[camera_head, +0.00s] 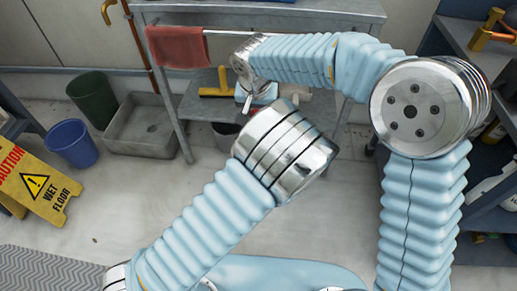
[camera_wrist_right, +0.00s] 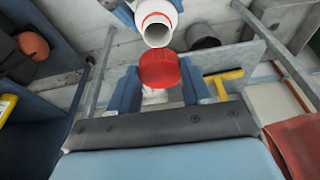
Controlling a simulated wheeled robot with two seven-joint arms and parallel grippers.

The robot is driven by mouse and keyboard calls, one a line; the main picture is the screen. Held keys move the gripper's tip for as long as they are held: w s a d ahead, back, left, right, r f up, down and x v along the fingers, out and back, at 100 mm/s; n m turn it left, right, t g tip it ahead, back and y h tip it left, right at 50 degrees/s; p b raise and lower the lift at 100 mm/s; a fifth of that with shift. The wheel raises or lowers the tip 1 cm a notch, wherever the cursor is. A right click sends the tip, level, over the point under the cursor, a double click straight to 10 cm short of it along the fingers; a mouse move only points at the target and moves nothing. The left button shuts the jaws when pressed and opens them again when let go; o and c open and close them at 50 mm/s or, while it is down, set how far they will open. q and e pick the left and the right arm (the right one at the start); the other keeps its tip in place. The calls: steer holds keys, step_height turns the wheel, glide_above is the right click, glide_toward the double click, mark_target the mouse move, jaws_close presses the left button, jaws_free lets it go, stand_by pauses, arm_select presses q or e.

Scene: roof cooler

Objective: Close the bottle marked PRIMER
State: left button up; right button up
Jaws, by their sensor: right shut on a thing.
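In the right wrist view, my right gripper (camera_wrist_right: 166,90) is shut on a red cap (camera_wrist_right: 160,70) between its two blue fingers. A white bottle (camera_wrist_right: 157,30) with a red ring on its neck is just beyond the cap, its open mouth facing the cap. Cap and bottle look apart. Blue jaws of my left gripper (camera_wrist_right: 150,9) show on both sides of the bottle, which is held off any surface. No marking on the bottle can be read. In the head view my right gripper (camera_head: 258,94) is small and partly hidden; my left gripper and the bottle are hidden behind my left arm.
A grey metal table (camera_head: 345,10) with a red cloth (camera_head: 178,46) on its rail stands behind my arms. A yellow-handled tool (camera_head: 216,88) lies on its lower shelf. Dark shelving stands at the right; a blue bucket (camera_head: 72,143) and yellow caution sign (camera_head: 38,187) stand at left.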

steer(key=shift+f, duration=0.15)
steer(key=shift+f, duration=1.85)
steer(key=shift+f, duration=0.85)
steer(key=shift+f, duration=0.55)
arm_select(q)
jaws_close()
arm_select(e)
steer(key=o, duration=1)
